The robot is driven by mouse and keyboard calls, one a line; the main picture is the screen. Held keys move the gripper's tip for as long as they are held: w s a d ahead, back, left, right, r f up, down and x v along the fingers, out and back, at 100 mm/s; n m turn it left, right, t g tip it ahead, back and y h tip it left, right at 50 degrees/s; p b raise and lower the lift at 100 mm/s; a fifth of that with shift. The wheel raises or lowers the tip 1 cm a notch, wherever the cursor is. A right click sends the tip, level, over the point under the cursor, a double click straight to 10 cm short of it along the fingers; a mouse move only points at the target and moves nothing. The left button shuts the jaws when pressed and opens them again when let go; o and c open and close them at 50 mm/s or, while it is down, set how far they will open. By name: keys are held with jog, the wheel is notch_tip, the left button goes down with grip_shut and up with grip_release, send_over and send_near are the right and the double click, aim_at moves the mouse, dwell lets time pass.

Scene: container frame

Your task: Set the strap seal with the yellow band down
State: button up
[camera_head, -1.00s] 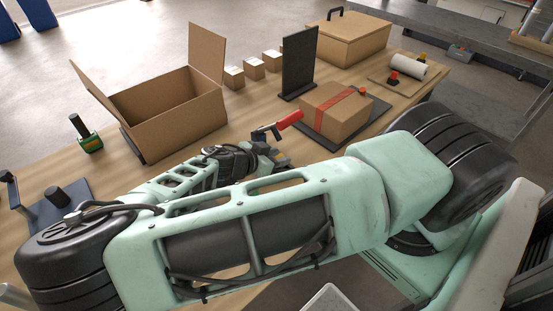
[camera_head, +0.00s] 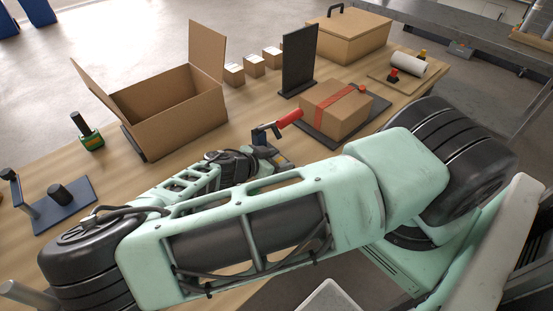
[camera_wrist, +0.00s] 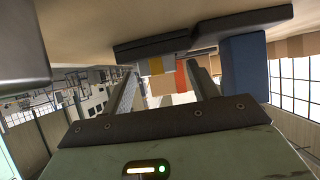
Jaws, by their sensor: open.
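My gripper (camera_head: 270,156) is low over the near edge of the table, partly hidden behind my own arm in the head view. In the wrist view, where the table appears at the top, its two fingers (camera_wrist: 162,90) stand apart. I cannot make out the seal in the head view. A red-handled tool (camera_head: 289,117) with a blue-grey head stands just beyond my gripper.
A closed carton with a red strap (camera_head: 345,112) lies on a dark mat beyond the tool. A black upright panel (camera_head: 299,62) stands behind it. An open carton (camera_head: 178,120), a green-based stamp (camera_head: 90,137) and a blue stand (camera_head: 78,204) are to the left.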

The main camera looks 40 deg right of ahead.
jog(key=b+v, duration=0.4)
jog(key=v, duration=0.6)
jog(key=shift+a, duration=0.45)
jog(key=shift+a+r, duration=0.45)
jog(key=shift+s, duration=0.1)
